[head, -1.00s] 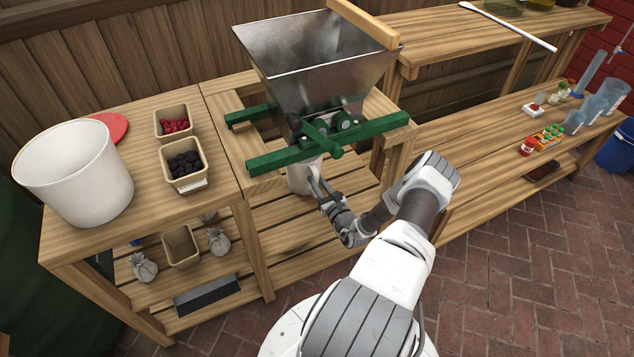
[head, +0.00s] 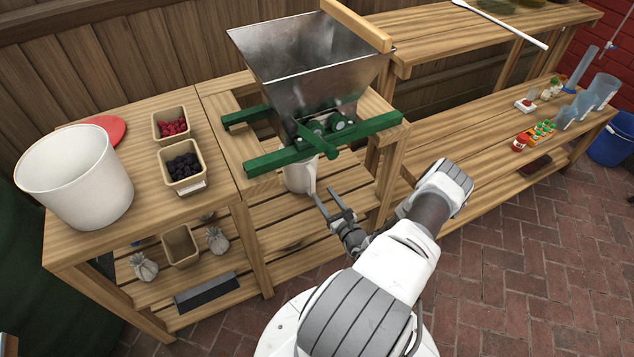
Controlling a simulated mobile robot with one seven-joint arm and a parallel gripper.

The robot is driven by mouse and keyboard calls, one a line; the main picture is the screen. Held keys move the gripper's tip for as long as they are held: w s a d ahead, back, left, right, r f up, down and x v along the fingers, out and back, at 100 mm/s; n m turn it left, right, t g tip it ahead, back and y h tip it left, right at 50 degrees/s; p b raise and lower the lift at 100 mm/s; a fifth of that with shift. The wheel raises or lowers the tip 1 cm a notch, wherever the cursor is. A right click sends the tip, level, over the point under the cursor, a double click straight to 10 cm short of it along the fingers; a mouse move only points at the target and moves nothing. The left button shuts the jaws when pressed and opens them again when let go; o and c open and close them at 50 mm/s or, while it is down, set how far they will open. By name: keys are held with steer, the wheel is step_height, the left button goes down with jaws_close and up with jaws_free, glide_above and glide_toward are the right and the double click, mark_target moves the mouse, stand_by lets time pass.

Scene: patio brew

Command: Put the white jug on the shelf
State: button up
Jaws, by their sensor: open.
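The white jug (head: 297,178) stands on the slatted lower shelf (head: 290,238) under the fruit crusher (head: 310,85). Its upper part is hidden behind the green crusher frame. My gripper (head: 328,190) is open, with its fingers just to the right of the jug. The left fingertip is close to the jug's right side in the picture; I cannot tell whether it touches. Nothing shows between the fingers.
A large white bucket (head: 75,178), a raspberry punnet (head: 171,124) and a blackberry punnet (head: 183,166) stand on the left bench. The crusher's green beams overhang the jug. The long right bench (head: 455,165) holds small bottles and clear jugs at its far end.

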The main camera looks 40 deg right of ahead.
steer(key=v, duration=0.4)
steer(key=shift+p, duration=0.3)
